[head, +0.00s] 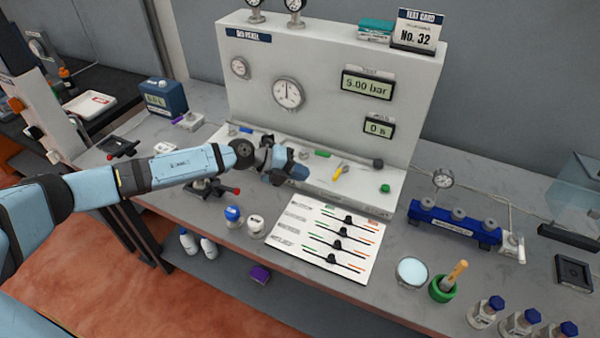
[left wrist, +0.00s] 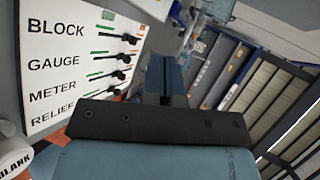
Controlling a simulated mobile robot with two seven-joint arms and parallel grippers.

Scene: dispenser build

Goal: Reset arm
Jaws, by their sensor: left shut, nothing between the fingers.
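My left arm reaches in from the left over the bench in the head view. Its gripper (head: 292,172) hangs in front of the grey test panel (head: 330,125), above the bench edge of the panel's base. The gripper is shut and empty. In the left wrist view its fingers (left wrist: 166,80) lie together beside the slider board. The white slider board (head: 325,240) lies on the bench just below and right of the gripper. It also shows in the left wrist view (left wrist: 80,60), with rows marked BLOCK, GAUGE, METER and RELIEF. My right gripper is not in view.
A blue-capped jar (head: 233,216) and a white-lidded jar (head: 256,226) stand left of the board. A blue manifold (head: 455,222), a dish (head: 411,272) and a green mortar (head: 443,289) stand to the right. A yellow-handled valve (head: 340,171) is on the panel base near the gripper.

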